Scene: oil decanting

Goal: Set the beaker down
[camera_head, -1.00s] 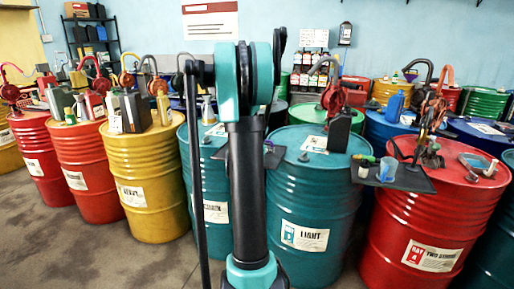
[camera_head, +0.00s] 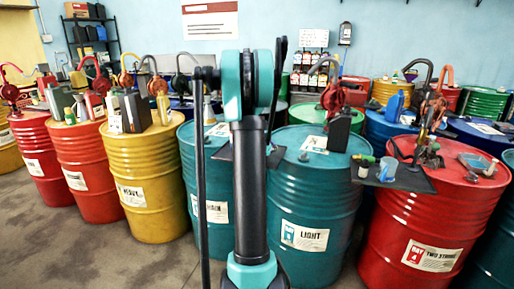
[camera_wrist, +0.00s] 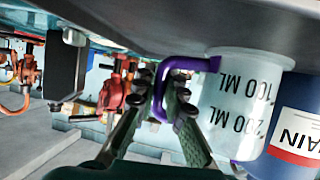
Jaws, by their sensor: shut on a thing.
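The beaker (camera_wrist: 232,95) is a translucent pale cup with dark "100 ML" and "200 ML" marks and a purple handle (camera_wrist: 168,72), at the right of the wrist view. My gripper (camera_wrist: 163,92) is shut on that handle, its two dark green fingers on either side. A broad dark grey surface (camera_wrist: 150,25) runs across the top of the wrist view, close to one end of the beaker; I cannot tell whether they touch. In the head view my arm hides the gripper and the held beaker.
A blue container (camera_wrist: 292,120) with a white-and-red label is close beside the beaker. A black box-like thing (camera_wrist: 66,62) and red pumps (camera_wrist: 112,95) show left. In the head view, a teal drum (camera_head: 318,200) and a red drum (camera_head: 430,225) stand nearby with items on top.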

